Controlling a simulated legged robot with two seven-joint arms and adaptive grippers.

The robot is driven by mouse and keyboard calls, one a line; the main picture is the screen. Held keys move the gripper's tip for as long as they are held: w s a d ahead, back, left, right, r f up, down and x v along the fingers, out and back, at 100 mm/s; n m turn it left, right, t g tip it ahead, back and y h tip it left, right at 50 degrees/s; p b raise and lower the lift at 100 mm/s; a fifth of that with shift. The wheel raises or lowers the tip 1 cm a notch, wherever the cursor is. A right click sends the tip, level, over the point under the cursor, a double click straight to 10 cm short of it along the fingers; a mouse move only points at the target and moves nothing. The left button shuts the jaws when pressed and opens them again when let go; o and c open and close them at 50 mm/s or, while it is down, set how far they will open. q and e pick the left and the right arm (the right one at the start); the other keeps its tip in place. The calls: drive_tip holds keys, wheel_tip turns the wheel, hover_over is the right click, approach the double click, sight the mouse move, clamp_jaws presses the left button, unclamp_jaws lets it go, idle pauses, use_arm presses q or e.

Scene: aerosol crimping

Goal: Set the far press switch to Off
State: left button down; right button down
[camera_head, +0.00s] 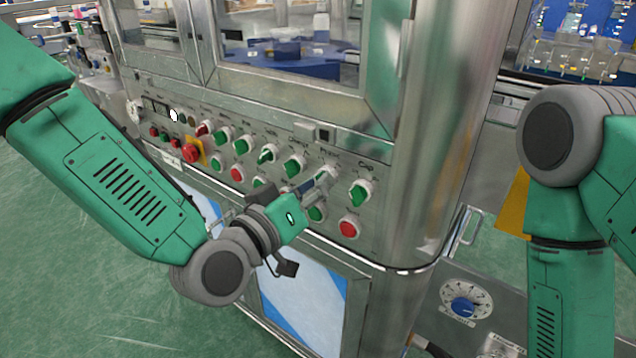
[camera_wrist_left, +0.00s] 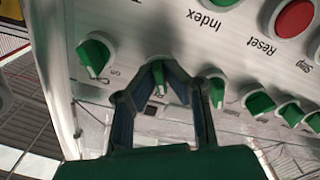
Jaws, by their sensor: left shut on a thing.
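A steel control panel (camera_head: 330,158) carries a row of green rotary switches. My left gripper (camera_head: 322,178) reaches the panel at the switch under the Press label, next to the green Cap switch (camera_head: 360,190). The gripper mostly hides that switch in the head view. In the left wrist view, which is upside down, the two dark fingers (camera_wrist_left: 163,100) are closed around the green handle of the press switch (camera_wrist_left: 158,74). The handle points roughly down in that picture. Its Off and On marks are too small to read. My right arm shows at the right, but its gripper is out of frame.
Neighbouring green switches (camera_head: 293,166) sit close on the left. A green button (camera_head: 315,213) and a red button (camera_head: 348,228) lie below. A red emergency stop (camera_head: 191,152) is farther left. A rounded steel corner post (camera_head: 450,130) stands to the right.

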use_arm(q)
drive_tip(key=shift+w+a+r, duration=0.1)
drive_tip(key=shift+w+r, duration=0.15)
drive_tip(key=shift+r, duration=0.05)
drive_tip(key=c, duration=1.7)
unclamp_jaws()
drive_tip(key=shift+f, duration=0.15)
drive_tip(key=shift+s, duration=0.1)
drive_tip(key=shift+f, duration=0.1)
drive_tip(key=v, duration=0.7)
drive_tip(key=shift+s+a, duration=0.1)
drive_tip(key=shift+a, duration=0.05)
